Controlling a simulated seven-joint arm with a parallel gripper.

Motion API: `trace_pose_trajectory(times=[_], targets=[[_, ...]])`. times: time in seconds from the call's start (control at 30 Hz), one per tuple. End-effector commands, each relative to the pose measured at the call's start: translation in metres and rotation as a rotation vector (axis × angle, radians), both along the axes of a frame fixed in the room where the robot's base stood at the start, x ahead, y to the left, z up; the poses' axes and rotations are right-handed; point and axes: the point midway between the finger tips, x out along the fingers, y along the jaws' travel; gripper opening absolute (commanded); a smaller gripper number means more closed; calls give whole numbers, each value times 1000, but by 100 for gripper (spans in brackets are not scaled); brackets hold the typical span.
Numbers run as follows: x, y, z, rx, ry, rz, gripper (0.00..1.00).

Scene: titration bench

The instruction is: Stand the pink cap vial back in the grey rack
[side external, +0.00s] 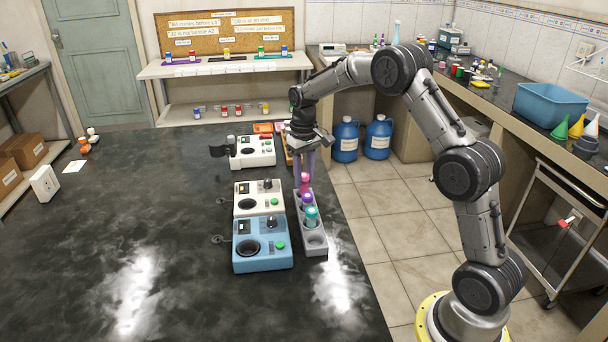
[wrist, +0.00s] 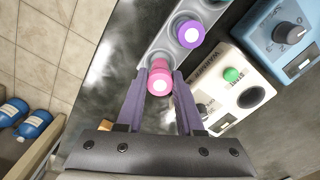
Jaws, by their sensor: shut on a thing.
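The pink cap vial (side external: 304,180) is upright between the fingers of my gripper (side external: 303,172), at the far end of the grey rack (side external: 315,249). In the wrist view its pink cap (wrist: 159,83) sits between the two purple fingertips (wrist: 160,86), over the end of the grey rack (wrist: 157,49). My gripper is shut on this vial. I cannot tell whether the vial's base is inside the end hole or above it. A purple cap vial (side external: 307,199) and a teal cap vial (side external: 311,214) stand in the rack. The nearest rack hole looks empty.
A blue device (side external: 262,257) and a cream device (side external: 259,189) stand close along the rack's left side. Another white device (side external: 254,151) is farther back, near an orange tray (side external: 263,128). The dark bench's right edge runs close to the rack.

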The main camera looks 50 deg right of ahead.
Motion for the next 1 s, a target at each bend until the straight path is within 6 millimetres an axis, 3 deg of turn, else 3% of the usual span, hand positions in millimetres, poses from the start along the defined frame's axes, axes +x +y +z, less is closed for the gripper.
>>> trace_pose_trajectory(times=[1.0], targets=[[0, 0, -11, 0, 1, 0, 0]])
